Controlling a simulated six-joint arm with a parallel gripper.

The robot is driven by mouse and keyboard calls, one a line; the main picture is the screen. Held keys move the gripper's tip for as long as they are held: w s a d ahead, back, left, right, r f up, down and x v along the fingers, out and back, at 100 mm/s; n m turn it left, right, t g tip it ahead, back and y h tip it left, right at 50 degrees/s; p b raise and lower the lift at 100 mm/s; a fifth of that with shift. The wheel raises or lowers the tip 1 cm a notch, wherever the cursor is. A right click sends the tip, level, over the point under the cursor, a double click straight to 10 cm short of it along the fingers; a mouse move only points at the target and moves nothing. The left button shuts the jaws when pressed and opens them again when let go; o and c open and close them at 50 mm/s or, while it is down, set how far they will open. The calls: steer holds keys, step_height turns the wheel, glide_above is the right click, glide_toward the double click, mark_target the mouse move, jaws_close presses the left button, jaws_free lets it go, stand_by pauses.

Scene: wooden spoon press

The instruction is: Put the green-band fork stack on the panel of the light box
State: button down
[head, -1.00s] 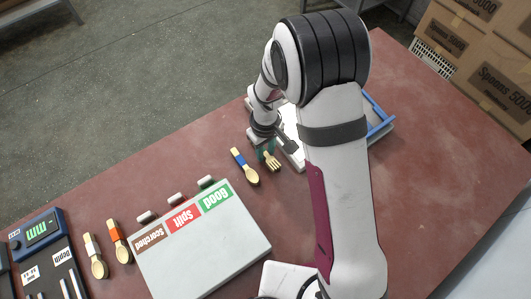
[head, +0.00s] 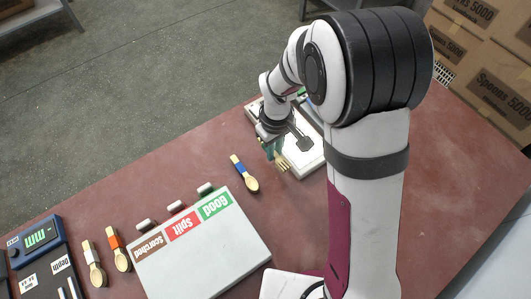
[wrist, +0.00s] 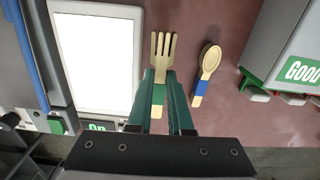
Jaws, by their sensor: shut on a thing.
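The green-band fork stack (wrist: 158,95) is pale wood with a green band. It is between the fingers of my gripper (wrist: 159,82) in the wrist view, tines pointing away from the gripper. In the head view the fork tines (head: 283,165) show below my gripper (head: 270,148), over the table beside the light box (head: 308,155). The light box has a bright white panel, which shows in the wrist view (wrist: 98,62) just left of the fork. My gripper is shut on the fork stack. My arm hides part of the box in the head view.
A blue-band spoon (head: 245,175) lies on the table near the fork. A grey sorting box (head: 205,255) has Good, Split and Scorched labels. White-band (head: 94,264) and orange-band (head: 118,250) spoons and a depth gauge (head: 38,238) lie left.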

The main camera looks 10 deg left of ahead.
steer(key=w+d+r, duration=0.2)
steer(key=d+r, duration=0.2)
steer(key=d, duration=0.4)
steer(key=w+d+r, duration=0.2)
steer(key=d+r, duration=0.3)
steer(key=d, duration=0.3)
steer(key=w+a+f, duration=0.1)
steer(key=a+f, duration=0.1)
steer(key=a, duration=0.1)
steer(key=w+a+f, duration=0.1)
steer(key=a+f, duration=0.1)
steer(key=a, duration=0.1)
steer(key=w+a+f, duration=0.1)
steer(key=a+f, duration=0.1)
steer(key=a, duration=0.2)
steer(key=shift+w+a+f, duration=0.1)
steer(key=shift+w+f, duration=0.2)
steer(key=shift+f, duration=0.1)
steer(key=shift+a+f, duration=0.1)
steer(key=shift+f, duration=1.85)
steer(key=shift+f, duration=0.15)
steer(key=c, duration=0.8)
jaws_free()
steer(key=shift+c, duration=0.2)
